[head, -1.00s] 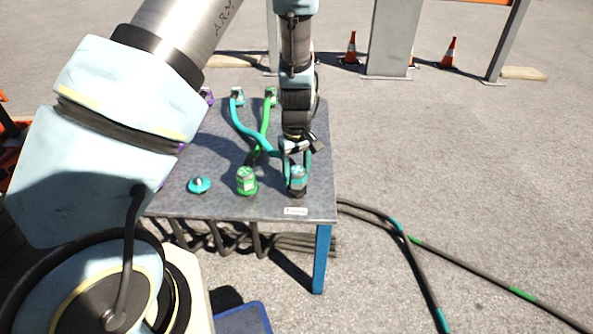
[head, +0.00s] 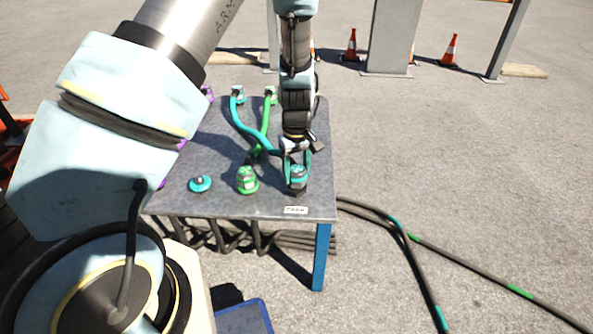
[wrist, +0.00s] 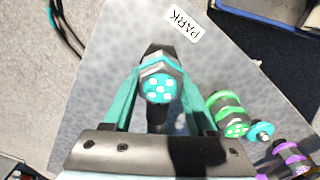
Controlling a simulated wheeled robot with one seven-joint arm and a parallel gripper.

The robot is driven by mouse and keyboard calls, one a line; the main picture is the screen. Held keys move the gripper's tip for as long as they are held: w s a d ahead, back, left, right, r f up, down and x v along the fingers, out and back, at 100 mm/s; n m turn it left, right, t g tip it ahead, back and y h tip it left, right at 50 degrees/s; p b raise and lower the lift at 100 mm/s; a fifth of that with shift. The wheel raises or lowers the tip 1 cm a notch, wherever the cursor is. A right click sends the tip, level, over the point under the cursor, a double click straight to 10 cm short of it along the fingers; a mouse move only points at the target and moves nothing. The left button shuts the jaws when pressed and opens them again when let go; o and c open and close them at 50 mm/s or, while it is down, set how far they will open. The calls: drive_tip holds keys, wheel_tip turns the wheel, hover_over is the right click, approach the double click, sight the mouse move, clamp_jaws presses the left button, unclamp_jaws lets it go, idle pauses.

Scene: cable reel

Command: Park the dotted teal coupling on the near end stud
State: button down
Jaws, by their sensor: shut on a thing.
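The dotted teal coupling (head: 298,181) is upright near the front right corner of the table, close behind the PARK label (head: 296,210). In the wrist view its teal face with white dots (wrist: 159,84) lies between my fingers. My gripper (wrist: 154,92) is shut on it, one finger on each side; in the head view my gripper (head: 296,163) reaches down from above. A dark part shows under the coupling. The near end stud is not distinguishable beneath it, so I cannot tell whether the coupling is seated.
A green coupling (head: 247,180) stands close to the left, with a low teal piece (head: 200,184) beyond it. Teal (head: 245,125) and green (head: 266,122) cables cross the tabletop behind. Purple couplings (wrist: 290,160) show in the wrist view. Ground right of the table (head: 180,206) holds loose cables.

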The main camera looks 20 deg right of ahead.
drive_tip(key=shift+f, duration=0.5)
drive_tip(key=shift+c, duration=0.6)
unclamp_jaws()
